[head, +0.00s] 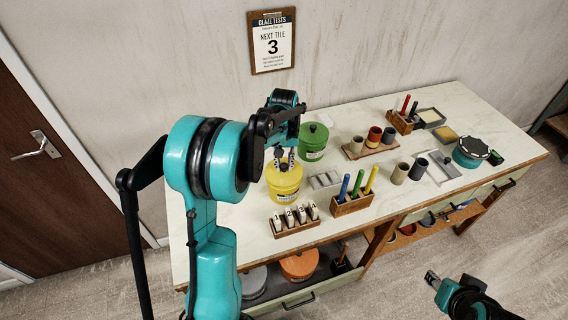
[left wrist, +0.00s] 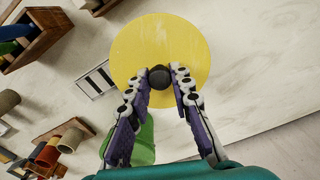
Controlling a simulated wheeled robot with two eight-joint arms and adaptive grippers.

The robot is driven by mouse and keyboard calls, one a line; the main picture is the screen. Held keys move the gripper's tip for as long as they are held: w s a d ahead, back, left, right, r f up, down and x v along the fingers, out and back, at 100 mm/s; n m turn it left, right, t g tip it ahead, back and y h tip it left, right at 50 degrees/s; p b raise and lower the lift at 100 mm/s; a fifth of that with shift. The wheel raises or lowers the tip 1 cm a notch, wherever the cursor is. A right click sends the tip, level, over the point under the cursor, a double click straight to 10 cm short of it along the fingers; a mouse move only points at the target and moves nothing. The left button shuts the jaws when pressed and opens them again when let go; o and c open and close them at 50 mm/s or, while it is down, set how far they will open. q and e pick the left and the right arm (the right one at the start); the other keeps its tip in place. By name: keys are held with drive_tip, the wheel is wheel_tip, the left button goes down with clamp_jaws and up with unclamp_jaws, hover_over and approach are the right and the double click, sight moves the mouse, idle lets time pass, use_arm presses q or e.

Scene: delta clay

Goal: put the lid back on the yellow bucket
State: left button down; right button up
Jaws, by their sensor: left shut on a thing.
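The yellow bucket (head: 285,198) stands on the white worktop near its left end, with a label on its front. Its round yellow lid (head: 273,176) is at the bucket's top; I cannot tell whether it is fully seated. In the left wrist view the lid (left wrist: 140,50) is a flat yellow disc with a dark knob (left wrist: 160,77) in its middle. My left gripper (head: 284,157) comes down from above and is shut on the lid's knob. My right gripper (head: 432,279) is off the table at the lower right, apart from everything; its jaws are too small to read.
A green lidded bucket (head: 313,142) stands close behind the yellow one. A grey slotted tray (head: 324,180), a wooden pen holder (head: 351,204) and a rack of numbered pieces (head: 294,220) stand near the front. Cups and a teal round container (head: 471,152) are farther right.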

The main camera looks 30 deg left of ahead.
idle(0.3)
use_arm(q)
drive_tip(key=c, duration=0.8)
unclamp_jaws()
drive_tip(key=shift+r+p, duration=2.3)
drive_tip(key=shift+r, duration=1.2)
clamp_jaws()
drive_tip(key=shift+f, duration=0.2)
